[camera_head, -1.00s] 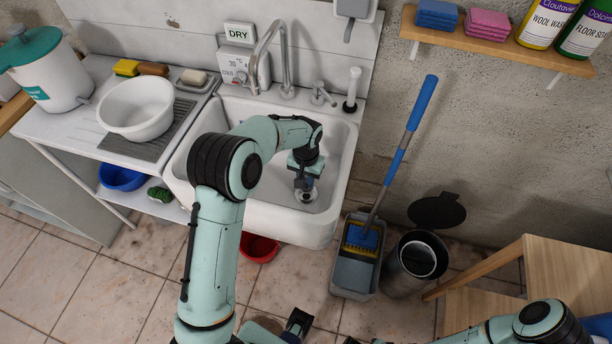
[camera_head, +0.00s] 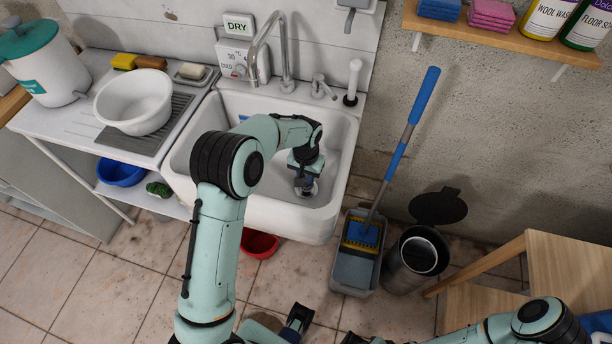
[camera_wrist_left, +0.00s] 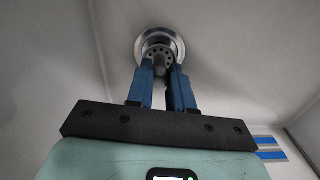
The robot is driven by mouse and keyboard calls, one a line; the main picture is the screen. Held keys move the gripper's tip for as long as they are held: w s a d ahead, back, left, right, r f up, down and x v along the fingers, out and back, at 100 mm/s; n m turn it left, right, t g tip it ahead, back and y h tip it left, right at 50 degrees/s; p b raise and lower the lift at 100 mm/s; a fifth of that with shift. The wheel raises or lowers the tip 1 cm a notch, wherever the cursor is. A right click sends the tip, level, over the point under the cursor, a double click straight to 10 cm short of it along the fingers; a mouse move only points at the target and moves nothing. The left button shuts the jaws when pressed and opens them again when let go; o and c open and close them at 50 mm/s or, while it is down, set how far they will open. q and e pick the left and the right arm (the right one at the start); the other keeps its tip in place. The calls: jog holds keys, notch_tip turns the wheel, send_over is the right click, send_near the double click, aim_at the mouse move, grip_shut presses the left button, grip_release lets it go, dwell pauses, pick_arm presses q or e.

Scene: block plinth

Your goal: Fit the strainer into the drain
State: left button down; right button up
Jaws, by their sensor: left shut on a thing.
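The white sink (camera_head: 340,165) has a round metal drain (camera_head: 313,190) in its floor. My left gripper (camera_head: 305,187) points down into the sink right at the drain. In the left wrist view the blue fingers (camera_wrist_left: 166,75) are shut on the small knob of the strainer (camera_wrist_left: 153,52), a metal disc with holes. The strainer lies over the drain's shiny ring (camera_wrist_left: 150,37) and looks roughly centred. I cannot tell whether it sits fully flush. In the head view the fingers mostly hide the strainer.
The tap (camera_head: 283,50) arches over the back of the sink. A white basin (camera_head: 133,103) stands on the drainboard at left. A mop (camera_head: 400,150) in a grey bucket (camera_head: 352,270) and a bin (camera_head: 415,265) stand right of the sink. The basin around the drain is clear.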

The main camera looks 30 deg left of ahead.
pick_arm(q)
jog(key=shift+f+b, duration=0.85)
jog(key=shift+f, duration=0.55)
jog(key=shift+c, duration=2.3)
grip_release()
jog(key=shift+r, duration=0.15)
jog(key=shift+r+p, duration=1.7)
jog(key=shift+r, duration=0.65)
